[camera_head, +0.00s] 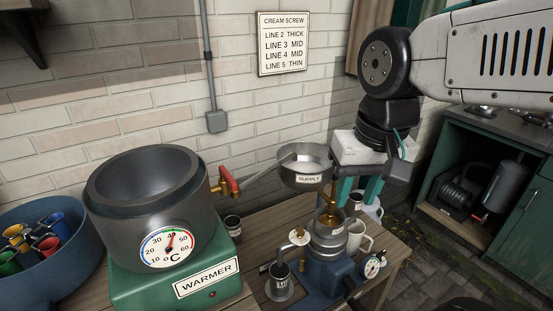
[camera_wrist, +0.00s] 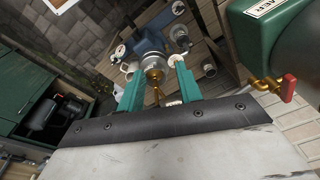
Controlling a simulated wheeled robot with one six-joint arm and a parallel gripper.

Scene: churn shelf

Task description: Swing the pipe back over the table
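A thin grey pipe (camera_head: 260,176) runs from the brass outlet with a red handle (camera_head: 231,182) on the warmer (camera_head: 208,279) up to the rim of the supply bowl (camera_head: 303,178). My gripper (camera_head: 362,190) points down just right of the bowl. In the wrist view its teal fingers (camera_wrist: 159,86) are apart with nothing clearly held between them. The brass spindle (camera_wrist: 156,95) shows beyond the gap. The red handle (camera_wrist: 288,88) is at the right there.
A dark pot (camera_head: 148,197) with a dial sits on the warmer. A blue tub (camera_head: 48,244) of coloured cups is at the left. White mugs (camera_head: 358,237) and a small metal cup (camera_head: 283,284) crowd the machine. A green cabinet (camera_head: 525,212) stands at the right.

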